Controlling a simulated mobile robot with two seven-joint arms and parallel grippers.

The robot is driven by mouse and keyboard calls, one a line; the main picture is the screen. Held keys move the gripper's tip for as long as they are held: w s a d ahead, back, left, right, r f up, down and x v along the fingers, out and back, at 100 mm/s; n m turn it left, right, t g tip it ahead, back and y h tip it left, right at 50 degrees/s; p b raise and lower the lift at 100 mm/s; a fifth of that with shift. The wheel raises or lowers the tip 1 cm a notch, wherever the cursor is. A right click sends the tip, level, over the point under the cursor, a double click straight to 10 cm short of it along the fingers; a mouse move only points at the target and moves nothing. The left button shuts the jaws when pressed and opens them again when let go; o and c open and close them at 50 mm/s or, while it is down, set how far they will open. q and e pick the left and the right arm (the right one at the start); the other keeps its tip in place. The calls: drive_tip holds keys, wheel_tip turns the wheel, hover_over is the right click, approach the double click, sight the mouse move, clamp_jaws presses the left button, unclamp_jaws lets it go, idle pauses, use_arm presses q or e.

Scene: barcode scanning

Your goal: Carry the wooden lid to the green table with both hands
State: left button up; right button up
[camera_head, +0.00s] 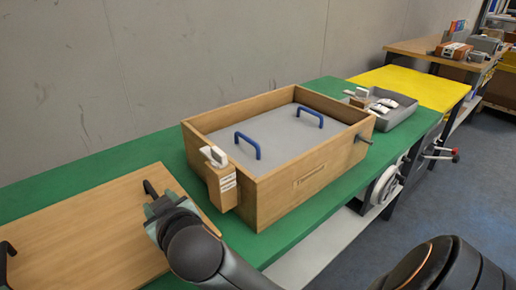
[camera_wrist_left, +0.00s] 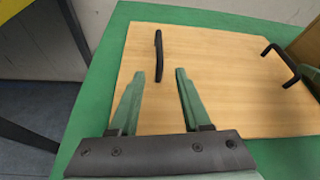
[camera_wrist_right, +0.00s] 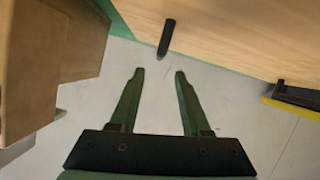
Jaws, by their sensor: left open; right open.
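The wooden lid (camera_head: 85,225) is a flat light-brown board lying on the green table (camera_head: 120,180) at the left of the head view. Its right black handle (camera_head: 150,188) has my right gripper (camera_head: 165,204) close by. In the right wrist view that handle (camera_wrist_right: 166,38) stands just ahead of the open, empty fingers (camera_wrist_right: 158,74). The left handle (camera_head: 6,252) is at the picture's edge. In the left wrist view it (camera_wrist_left: 158,55) lies just beyond and between my left gripper's open fingertips (camera_wrist_left: 159,74). I cannot tell whether any finger touches a handle.
A wooden box (camera_head: 305,185) with blue handles on its grey inner panel stands right of the lid, close to my right gripper. A grey tray (camera_head: 402,108) stands behind it. A yellow table (camera_head: 425,86) adjoins the green one. A wall (camera_head: 150,70) runs along the back.

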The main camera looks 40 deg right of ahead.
drive_tip(key=shift+v, duration=1.15)
